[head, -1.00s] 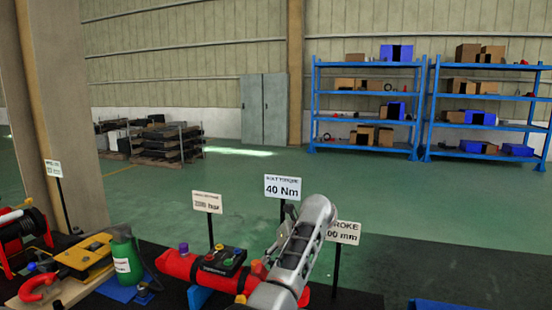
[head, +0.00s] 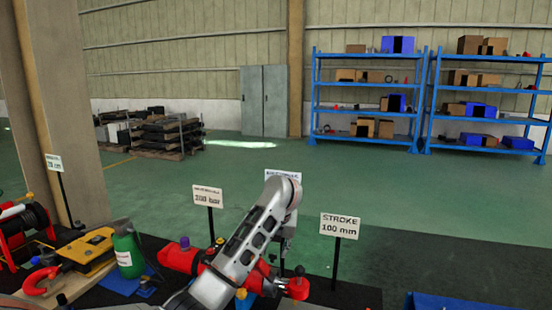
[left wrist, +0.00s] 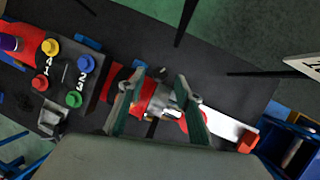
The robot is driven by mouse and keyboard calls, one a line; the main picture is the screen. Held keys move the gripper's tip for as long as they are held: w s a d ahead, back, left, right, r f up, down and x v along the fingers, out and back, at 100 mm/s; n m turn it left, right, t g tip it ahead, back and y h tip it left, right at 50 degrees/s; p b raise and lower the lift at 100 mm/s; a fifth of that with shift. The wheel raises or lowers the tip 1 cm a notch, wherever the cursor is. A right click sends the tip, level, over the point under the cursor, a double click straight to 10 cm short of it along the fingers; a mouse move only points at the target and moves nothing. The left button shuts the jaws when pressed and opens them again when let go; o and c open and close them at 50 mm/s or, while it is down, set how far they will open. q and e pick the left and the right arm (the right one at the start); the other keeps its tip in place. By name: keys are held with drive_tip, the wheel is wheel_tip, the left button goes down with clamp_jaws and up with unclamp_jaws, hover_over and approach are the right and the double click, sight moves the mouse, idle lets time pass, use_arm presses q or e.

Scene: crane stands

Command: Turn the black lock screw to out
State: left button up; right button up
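A red cylinder (head: 178,258) lies on the dark-topped bench in the head view, partly hidden by my left arm. In the left wrist view its red body (left wrist: 146,95) meets a silver collar, with a pale bar and a red end piece (left wrist: 248,140) to the right. My left gripper (left wrist: 160,80) is open, with its two fingers apart on either side of the red body and collar. Small dark parts show near the fingers, but I cannot tell which is the black lock screw. Contact is unclear. My right gripper is not in view.
A block with yellow, blue, red and green knobs (left wrist: 62,75) sits left of the fingers. A "STROKE 100 mm" sign (head: 340,227) stands at the right. A green bottle (head: 127,250) and yellow device (head: 88,250) stand left. A blue bin (head: 450,302) is at the lower right.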

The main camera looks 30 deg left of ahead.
use_arm(q)
drive_tip(key=a+r+n+y+b, duration=0.1)
drive_tip(key=a+r+n+y, duration=0.25)
drive_tip(key=r+y, duration=0.85)
drive_tip(key=s+d+r+n+y, duration=0.1)
drive_tip(key=d+r+n+y, duration=0.1)
drive_tip(key=r, duration=0.7)
drive_tip(key=d+r+n+y+b, duration=0.1)
drive_tip(key=d+r+n+y, duration=0.2)
drive_tip(key=r, duration=0.6)
drive_tip(key=shift+s+d+g+y, duration=0.25)
drive_tip(key=shift+s+g+y, duration=0.05)
drive_tip(key=shift+s+g, duration=0.1)
